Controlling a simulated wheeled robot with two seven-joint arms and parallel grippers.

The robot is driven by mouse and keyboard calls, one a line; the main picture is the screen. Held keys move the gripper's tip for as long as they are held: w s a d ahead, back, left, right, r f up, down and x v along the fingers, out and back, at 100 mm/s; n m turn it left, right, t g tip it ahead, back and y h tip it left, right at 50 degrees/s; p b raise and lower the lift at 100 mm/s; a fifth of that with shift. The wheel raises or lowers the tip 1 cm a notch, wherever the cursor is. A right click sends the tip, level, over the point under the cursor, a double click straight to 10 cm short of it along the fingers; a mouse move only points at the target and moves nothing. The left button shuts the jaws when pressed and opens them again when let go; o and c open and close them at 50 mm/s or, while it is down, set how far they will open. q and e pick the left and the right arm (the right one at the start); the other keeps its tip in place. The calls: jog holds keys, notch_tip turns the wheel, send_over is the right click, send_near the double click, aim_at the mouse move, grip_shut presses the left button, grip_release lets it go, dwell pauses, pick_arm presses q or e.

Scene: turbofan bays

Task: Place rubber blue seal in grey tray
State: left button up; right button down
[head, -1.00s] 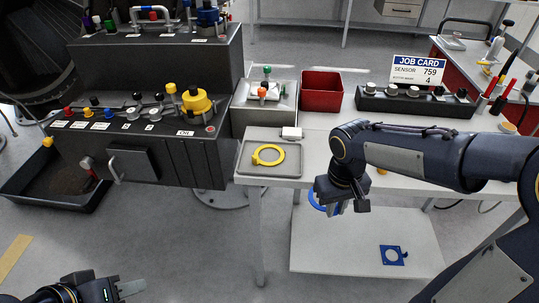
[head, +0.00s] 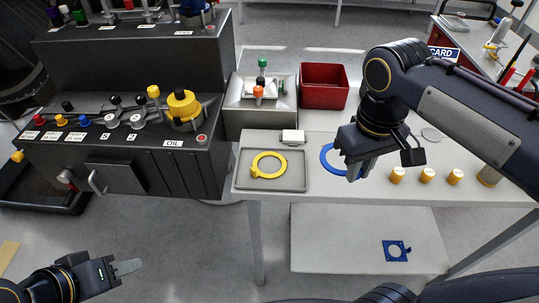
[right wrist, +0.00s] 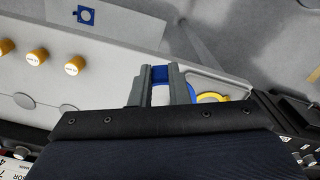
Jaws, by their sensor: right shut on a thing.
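The blue ring seal (head: 327,160) is in my right gripper (head: 358,168), beside the right edge of the grey tray (head: 243,182) and over the white table. Its right part is hidden by the gripper. In the right wrist view, a blue piece (right wrist: 160,73) sits between the two fingers. The grey tray lies flat and holds a yellow ring (head: 268,165), which also shows in the right wrist view (right wrist: 213,97). My left gripper (head: 128,267) is low at the left, away from the table; its finger gap is unclear.
A white block (head: 292,136) touches the tray's back edge. A red bin (head: 324,88) and a metal box with knobs (head: 262,104) stand behind. Several orange caps (head: 427,175) stand right of my right gripper. A blue square gasket (head: 397,251) lies on the lower shelf.

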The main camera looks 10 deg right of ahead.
jog(key=w+a+f+p, duration=0.1)
jog(key=w+a+f, duration=0.35)
jog(key=w, duration=0.25)
send_over(294, 180)
jog(key=f, duration=0.4)
jog(key=shift+s+d+f, duration=0.2)
jog(key=shift+s+d, duration=0.05)
jog(key=shift+s, duration=0.05)
jog(key=shift+w+a+f, duration=0.25)
jog(key=shift+w+f, duration=0.05)
jog(key=shift+f, duration=0.2)
notch_tip(294, 180, down, 3)
jog(key=c, duration=1.7)
grip_release()
